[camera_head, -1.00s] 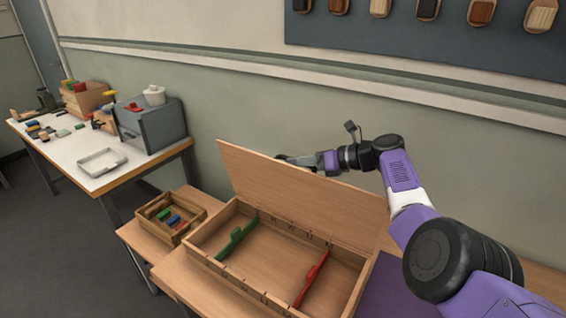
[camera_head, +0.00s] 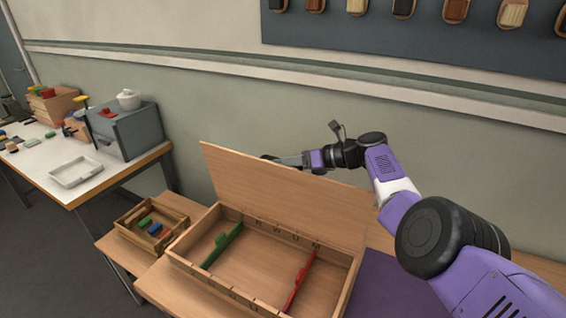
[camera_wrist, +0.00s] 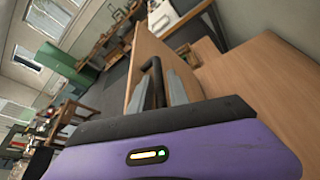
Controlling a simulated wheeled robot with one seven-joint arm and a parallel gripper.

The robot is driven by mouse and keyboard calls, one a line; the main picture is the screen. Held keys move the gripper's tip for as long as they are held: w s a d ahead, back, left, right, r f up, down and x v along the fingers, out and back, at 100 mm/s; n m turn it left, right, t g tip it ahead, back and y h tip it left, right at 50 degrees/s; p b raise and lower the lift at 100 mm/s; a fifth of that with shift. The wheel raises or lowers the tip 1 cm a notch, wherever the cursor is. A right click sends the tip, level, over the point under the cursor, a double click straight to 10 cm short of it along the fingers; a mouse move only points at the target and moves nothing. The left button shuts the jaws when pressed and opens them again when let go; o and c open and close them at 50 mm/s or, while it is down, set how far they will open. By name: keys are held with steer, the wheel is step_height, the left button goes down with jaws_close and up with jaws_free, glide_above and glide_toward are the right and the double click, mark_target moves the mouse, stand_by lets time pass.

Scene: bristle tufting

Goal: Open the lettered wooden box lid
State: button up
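The wooden box (camera_head: 190,262) stands on the table with its lid (camera_head: 285,200) raised steeply along the back edge. Dark letter-like marks run along the box rims, too small to read. Inside are a green divider-like piece (camera_head: 222,245) and a red one (camera_head: 299,282). My gripper (camera_head: 282,160) is behind the lid, near its top edge, partly hidden by it. In the wrist view a black handle (camera_wrist: 155,75) on the lid (camera_wrist: 145,50) lies between the two grey fingers of my gripper (camera_wrist: 155,92), which appear closed around it.
A small wooden crate (camera_head: 128,213) with coloured blocks sits left of the box. A white table (camera_head: 35,165) further left holds a tray (camera_head: 77,171) and a grey case (camera_head: 130,130). The wall is close behind the lid. A purple mat (camera_head: 385,290) lies to the right.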

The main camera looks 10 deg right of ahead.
steer(key=shift+d+r, duration=0.1)
steer(key=shift+s+d+r+p, duration=0.1)
steer(key=shift+d+r+p, duration=0.15)
steer(key=shift+p, duration=0.15)
steer(key=p+v, duration=0.2)
steer(key=v, duration=0.5)
steer(key=shift+f, duration=0.2)
steer(key=shift+s+d, duration=0.1)
